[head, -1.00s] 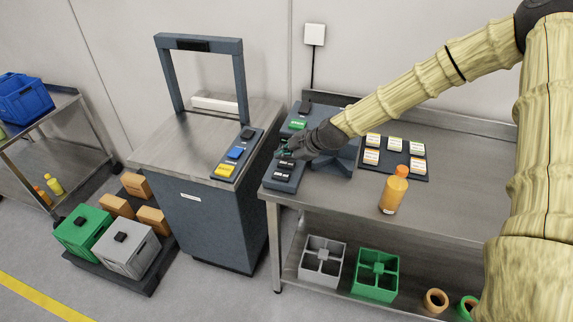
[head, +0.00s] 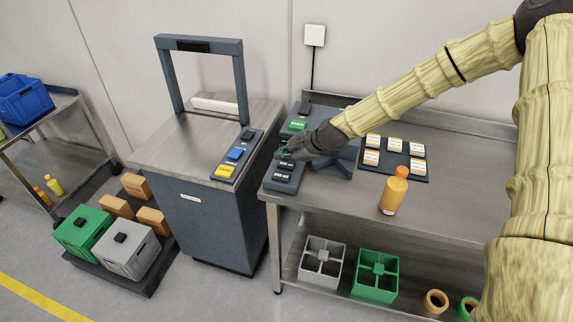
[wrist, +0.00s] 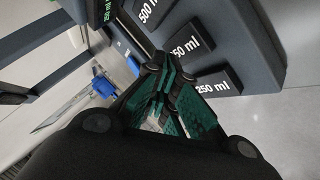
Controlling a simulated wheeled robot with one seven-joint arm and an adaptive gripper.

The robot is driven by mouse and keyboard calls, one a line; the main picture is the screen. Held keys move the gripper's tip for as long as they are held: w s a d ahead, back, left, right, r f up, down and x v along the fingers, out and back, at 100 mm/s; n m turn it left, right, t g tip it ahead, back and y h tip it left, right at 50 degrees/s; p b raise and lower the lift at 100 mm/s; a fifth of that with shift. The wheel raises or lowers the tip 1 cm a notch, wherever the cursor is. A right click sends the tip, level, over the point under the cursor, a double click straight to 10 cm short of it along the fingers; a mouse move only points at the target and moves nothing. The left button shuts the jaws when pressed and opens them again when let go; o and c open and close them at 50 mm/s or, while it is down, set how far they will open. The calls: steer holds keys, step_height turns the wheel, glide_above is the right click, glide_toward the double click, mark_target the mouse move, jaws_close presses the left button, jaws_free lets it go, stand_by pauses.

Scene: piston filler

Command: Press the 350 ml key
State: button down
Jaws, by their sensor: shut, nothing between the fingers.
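The filler's panel has dark keys with white labels. In the wrist view, a key reading "50 ml" (wrist: 187,50), its first digit hidden, sits between the 500 ml key (wrist: 150,10) and the 250 ml key (wrist: 216,84). My gripper (wrist: 160,70) is shut and empty, with its green-padded fingertips at the left end of this middle key. I cannot tell whether they touch it. In the head view my gripper (head: 284,154) is over the panel (head: 290,187), hiding part of the key row.
An orange bottle (head: 394,191) and a dark tray (head: 421,177) with several labelled cards stand on the bench right of the panel. A grey cabinet (head: 215,215) with blue and yellow buttons stands to the left. A green-lit display (wrist: 107,10) shows near the keys.

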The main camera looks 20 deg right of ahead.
mark_target(285, 166)
steer(key=shift+f, duration=0.15)
steer(key=shift+f+b, duration=0.3)
steer(key=shift+b, duration=0.2)
steer(key=shift+f+b, duration=0.45)
steer(key=shift+f, duration=0.05)
stand_by(0.8)
steer(key=shift+r, duration=0.2)
steer(key=shift+r+p, duration=0.45)
steer(key=shift+r, duration=0.25)
steer(key=shift+r, duration=0.1)
steer(key=shift+r+p, duration=1.3)
steer(key=shift+r, duration=1.15)
